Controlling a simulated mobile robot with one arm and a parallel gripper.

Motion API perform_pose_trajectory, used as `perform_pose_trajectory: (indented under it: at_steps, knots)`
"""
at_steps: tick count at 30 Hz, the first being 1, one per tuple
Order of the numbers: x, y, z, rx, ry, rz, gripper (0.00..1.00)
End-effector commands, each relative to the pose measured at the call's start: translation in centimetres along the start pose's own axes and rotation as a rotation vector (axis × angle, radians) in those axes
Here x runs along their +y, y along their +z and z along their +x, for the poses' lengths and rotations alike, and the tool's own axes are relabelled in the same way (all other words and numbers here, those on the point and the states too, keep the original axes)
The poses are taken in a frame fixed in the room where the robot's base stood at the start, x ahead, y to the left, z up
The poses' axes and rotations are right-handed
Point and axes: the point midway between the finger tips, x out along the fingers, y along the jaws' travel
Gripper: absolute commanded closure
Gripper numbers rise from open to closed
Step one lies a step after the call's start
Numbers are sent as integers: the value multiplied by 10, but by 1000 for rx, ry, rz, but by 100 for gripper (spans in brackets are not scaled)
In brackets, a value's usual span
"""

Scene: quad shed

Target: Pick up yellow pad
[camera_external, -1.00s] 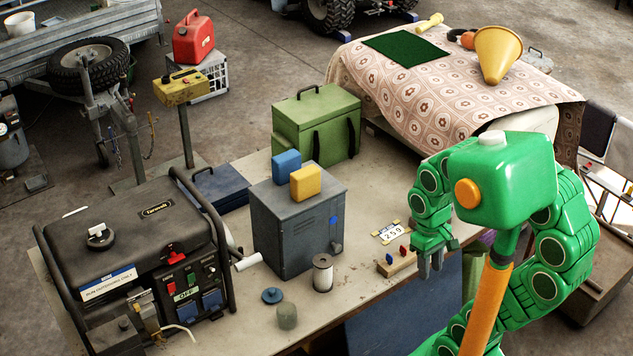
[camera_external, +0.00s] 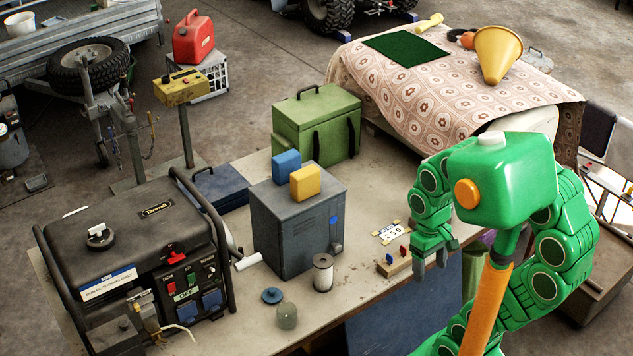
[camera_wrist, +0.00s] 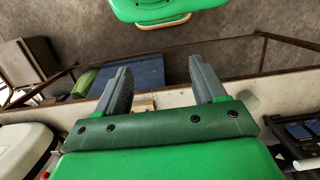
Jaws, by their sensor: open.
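The yellow pad (camera_external: 305,182) stands upright on top of the grey metal cabinet (camera_external: 297,225) on the workbench. A blue pad (camera_external: 286,167) stands just behind it to the left. My gripper (camera_external: 432,262) is open and empty, pointing down near the bench's front edge, to the right of the cabinet and well apart from the pad. In the wrist view my gripper (camera_wrist: 163,88) shows two spread fingers with nothing between them. I cannot make out the yellow pad in the wrist view.
A spool (camera_external: 322,272), a small jar (camera_external: 287,315) and a wooden block with pegs (camera_external: 394,264) lie near the front edge. A green box (camera_external: 316,125) stands behind the cabinet. A generator (camera_external: 140,260) fills the left.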

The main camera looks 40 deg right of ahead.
Motion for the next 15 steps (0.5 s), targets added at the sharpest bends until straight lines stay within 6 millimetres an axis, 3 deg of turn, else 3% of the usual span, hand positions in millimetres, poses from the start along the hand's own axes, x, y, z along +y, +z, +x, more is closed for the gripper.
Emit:
perform_pose_trajectory:
  at_steps: [8, 15]
  knots:
    - [0, 1, -7, 1, 0, 0, 30]
    - [0, 7, -56, 7, 0, 0, 30]
